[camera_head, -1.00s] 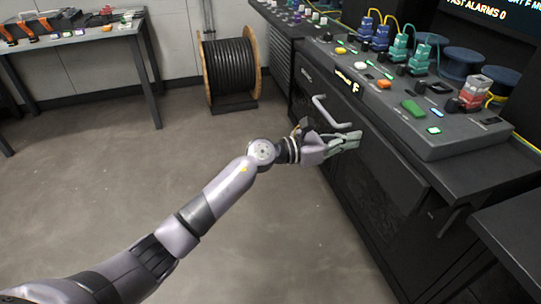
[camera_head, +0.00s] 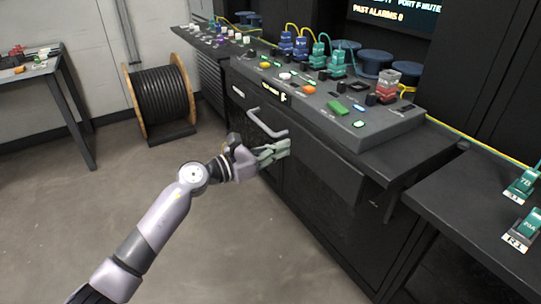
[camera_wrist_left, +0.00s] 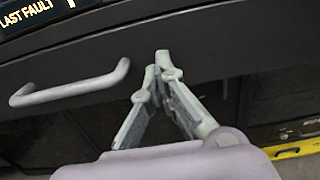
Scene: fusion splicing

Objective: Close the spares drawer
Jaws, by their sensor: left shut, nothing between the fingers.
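The drawer front (camera_head: 325,165) is a long dark panel under the console, with a pale grey bar handle (camera_head: 267,124). It seems to stand out a little from the cabinet below; how far is hard to tell. My left gripper (camera_head: 285,150) is shut and empty, at the drawer front just beside and below the handle's right end. In the left wrist view the closed fingertips (camera_wrist_left: 158,62) point at the dark drawer front (camera_wrist_left: 215,45), right of the handle (camera_wrist_left: 75,83) and apart from it. Whether they touch the panel I cannot tell. My right gripper is out of view.
The console (camera_head: 370,125) above carries coloured connectors and buttons. A dark side bench (camera_head: 465,205) with green connectors stands at the right. A cable reel (camera_head: 158,95) stands on the floor by the wall. The floor left of the cabinet is clear.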

